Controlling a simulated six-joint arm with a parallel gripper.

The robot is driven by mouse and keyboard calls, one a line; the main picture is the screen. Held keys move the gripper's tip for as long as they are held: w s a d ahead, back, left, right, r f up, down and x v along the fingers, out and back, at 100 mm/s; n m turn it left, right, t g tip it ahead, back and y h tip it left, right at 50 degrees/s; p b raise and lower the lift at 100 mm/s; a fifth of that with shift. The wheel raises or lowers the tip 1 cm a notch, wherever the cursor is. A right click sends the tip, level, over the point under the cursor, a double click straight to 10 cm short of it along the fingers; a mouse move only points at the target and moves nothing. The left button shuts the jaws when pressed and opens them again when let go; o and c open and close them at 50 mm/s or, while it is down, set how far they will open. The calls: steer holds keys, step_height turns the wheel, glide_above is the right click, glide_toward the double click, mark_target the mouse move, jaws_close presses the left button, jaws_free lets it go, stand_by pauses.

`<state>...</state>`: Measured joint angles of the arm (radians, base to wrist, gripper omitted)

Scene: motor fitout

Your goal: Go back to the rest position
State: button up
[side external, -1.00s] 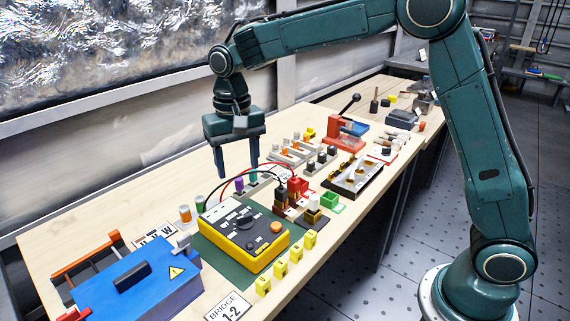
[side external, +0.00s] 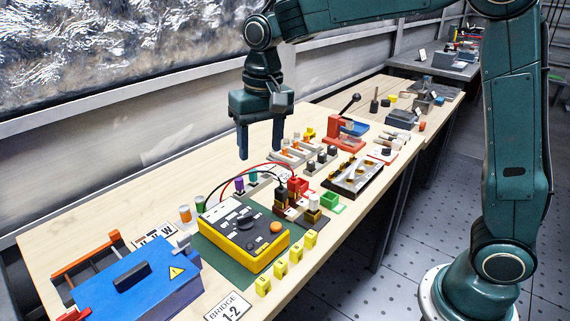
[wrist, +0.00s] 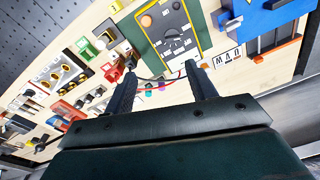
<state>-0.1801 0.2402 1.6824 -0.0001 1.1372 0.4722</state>
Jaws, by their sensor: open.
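My gripper (side external: 260,154) hangs pointing down above the bench, its two fingers apart with nothing between them. In the side view it is behind the yellow multimeter (side external: 246,229) and clear of the bench top. In the wrist view the open fingers (wrist: 160,75) show against the bench, with the multimeter (wrist: 172,35) beyond them. The red and black leads (side external: 240,177) run from the multimeter to a red block and a dark block.
A wall runs along the back. The air around my gripper is free.

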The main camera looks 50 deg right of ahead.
steer(key=s+d+r+n+t, duration=0.1)
steer(key=s+d+r, duration=0.1)
steer(key=s, duration=0.4)
steer(key=s+d+r+n+t, duration=0.1)
steer(key=s+d+r, duration=0.2)
steer(key=s, duration=0.3)
steer(key=s+d+f+t, duration=0.1)
steer(key=s, duration=0.5)
steer(key=s+d+f+n+t, duration=0.1)
steer(key=s+f, duration=0.1)
steer(key=s, duration=0.5)
steer(key=shift+d+f+t, duration=0.25)
steer(key=shift+d+t, duration=0.05)
steer(key=shift+d, duration=0.1)
